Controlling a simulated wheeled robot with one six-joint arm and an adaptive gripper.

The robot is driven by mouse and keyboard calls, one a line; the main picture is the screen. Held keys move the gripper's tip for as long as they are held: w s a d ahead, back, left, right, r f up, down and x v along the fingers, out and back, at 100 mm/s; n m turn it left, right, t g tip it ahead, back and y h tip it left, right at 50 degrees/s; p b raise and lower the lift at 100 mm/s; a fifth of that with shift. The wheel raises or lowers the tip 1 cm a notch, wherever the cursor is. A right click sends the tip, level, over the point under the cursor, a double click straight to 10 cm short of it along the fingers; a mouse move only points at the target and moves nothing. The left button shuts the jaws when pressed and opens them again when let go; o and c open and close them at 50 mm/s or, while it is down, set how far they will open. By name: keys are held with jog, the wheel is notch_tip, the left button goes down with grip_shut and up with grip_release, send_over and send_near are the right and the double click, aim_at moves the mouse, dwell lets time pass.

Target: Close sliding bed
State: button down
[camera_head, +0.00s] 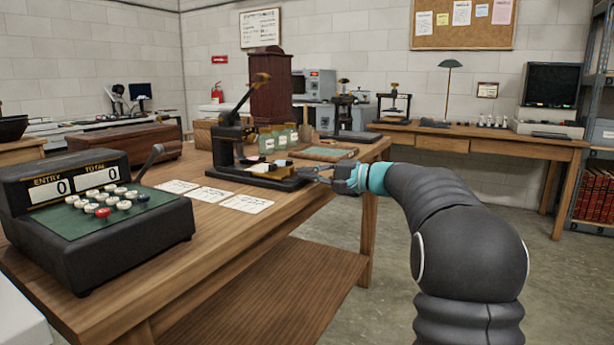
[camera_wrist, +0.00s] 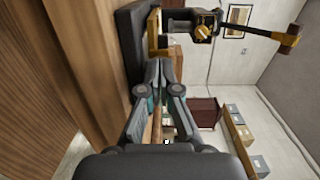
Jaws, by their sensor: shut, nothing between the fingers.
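The press (camera_head: 226,146) is a dark machine with a raised lever that has a brass-coloured end, standing on the wooden table. Its sliding bed (camera_head: 262,174) shows as a light and yellowish strip low on the black base (camera_head: 283,183), extending to the right of the upright frame. My gripper (camera_head: 322,172) is shut and empty at the right end of the base. In the wrist view the picture is turned sideways; my gripper's fingertips (camera_wrist: 158,66) are close to the yellow bed part (camera_wrist: 153,32). I cannot tell whether they touch it.
Several white cards (camera_head: 213,195) lie on the wooden table (camera_head: 300,205) in front of the press. A black adding machine (camera_head: 95,215) stands at the left. Small jars (camera_head: 280,138) and a green-topped board (camera_head: 323,153) are behind the press. Floor is free right of the table.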

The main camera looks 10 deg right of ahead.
jog(key=b+v, duration=0.1)
jog(key=v, duration=1.3)
notch_tip(320, 180, up, 5)
jog(key=g+h+b, duration=0.2)
jog(key=h+b, duration=0.1)
jog(key=h, duration=0.1)
jog(key=shift+m, duration=0.4)
jog(key=shift+a+r+b+x, duration=0.15)
jog(key=shift+r+x, duration=0.05)
jog(key=shift+x, duration=2.2)
jog(key=shift+a+r+b+x, duration=0.1)
jog(key=shift+a+r+x, duration=0.1)
jog(key=shift+x, duration=2.2)
jog(key=shift+a+r+b+x, duration=0.1)
jog(key=shift+r+b+x, duration=0.1)
jog(key=shift+x, duration=2.2)
jog(key=shift+s, duration=0.15)
